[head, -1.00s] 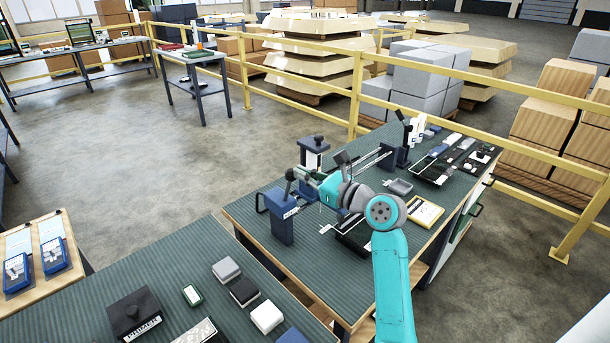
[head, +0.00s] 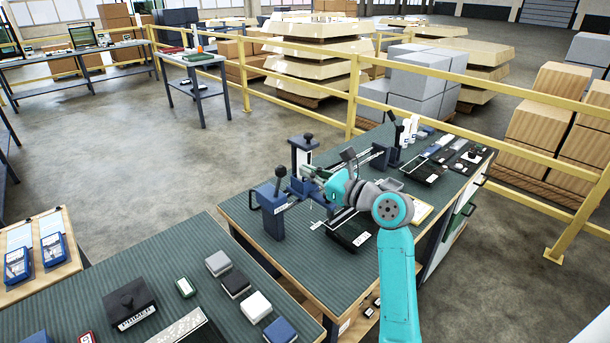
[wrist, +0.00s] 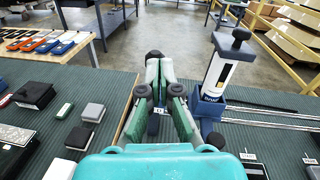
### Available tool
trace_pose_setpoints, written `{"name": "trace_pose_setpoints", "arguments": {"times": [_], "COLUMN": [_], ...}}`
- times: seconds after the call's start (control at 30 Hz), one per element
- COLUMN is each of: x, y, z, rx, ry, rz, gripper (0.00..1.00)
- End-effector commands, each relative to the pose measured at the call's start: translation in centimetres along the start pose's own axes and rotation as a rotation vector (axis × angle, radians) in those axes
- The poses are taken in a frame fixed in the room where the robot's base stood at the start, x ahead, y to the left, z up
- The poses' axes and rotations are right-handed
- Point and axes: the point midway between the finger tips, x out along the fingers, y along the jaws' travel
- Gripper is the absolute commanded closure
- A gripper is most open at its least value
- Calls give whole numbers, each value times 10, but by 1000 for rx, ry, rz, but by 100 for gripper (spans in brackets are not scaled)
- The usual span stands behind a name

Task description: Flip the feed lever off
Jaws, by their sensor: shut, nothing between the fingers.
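A blue box (head: 268,214) with a short upright lever ending in a black knob (head: 280,171) stands at the left end of the bench; I take it for the feed lever, though its label is too small to read. My gripper (head: 296,187) is just right of the lever, fingers pointing left towards it. In the wrist view my gripper (wrist: 158,62) has its fingers together and empty. A dark knob (wrist: 154,53) shows at the fingertips there; I cannot tell whether they touch it. The fingers hide most of the lever and box in that view.
A white-fronted post with a black knob (head: 302,152) stands close behind my gripper, linked to metal rails. A black tray (head: 352,236) lies below my arm. A nearer bench (head: 80,322) holds several small boxes. A yellow railing (head: 480,82) runs behind.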

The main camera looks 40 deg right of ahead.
Motion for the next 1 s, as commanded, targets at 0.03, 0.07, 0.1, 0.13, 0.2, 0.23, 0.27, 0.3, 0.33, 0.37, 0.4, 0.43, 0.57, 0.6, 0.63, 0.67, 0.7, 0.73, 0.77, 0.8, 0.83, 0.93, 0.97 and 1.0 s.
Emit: {"name": "trace_pose_setpoints", "arguments": {"times": [0.03, 0.07, 0.1, 0.13, 0.2, 0.23, 0.27, 0.3, 0.33, 0.37, 0.4, 0.43, 0.57, 0.6, 0.63, 0.67, 0.7, 0.73, 0.77, 0.8, 0.83, 0.93, 0.97, 1.0], "x": [-5, -8, -11, -14, -21, -24, -28, -33, -36, -39, -43, -46, -53, -55, -56, -56, -57, -57, -57, -57, -57, -57, -57, -57], "y": [-1, -2, -3, -3, -4, -4, -6, -6, -6, -7, -7, -8, -9, -9, -9, -9, -9, -9, -9, -9, -9, -9, -9, -9], "z": [5, 8, 11, 13, 21, 24, 28, 32, 36, 38, 42, 45, 52, 53, 54, 55, 55, 55, 55, 55, 55, 55, 55, 55], "rx": [-2, -2, -2, -2, -2, -3, -3, -3, -3, -2, -2, -2, -1, -1, -1, 0, 0, 0, 0, 0, 0, 0, 0, 0], "ry": [-2, -2, -2, -1, -2, -2, -2, -3, -2, -2, -2, -2, -1, 0, 0, 0, 0, 0, 1, 1, 1, 0, 0, 0], "rz": [-2, -3, -3, -3, -3, -3, -4, -4, -3, -2, -3, -3, -2, -1, -1, -1, -1, -1, -1, -1, 0, -1, -1, -1], "gripper": [100, 100, 100, 100, 100, 100, 100, 100, 100, 100, 100, 100, 100, 100, 100, 100, 100, 100, 100, 100, 100, 100, 100, 100]}}
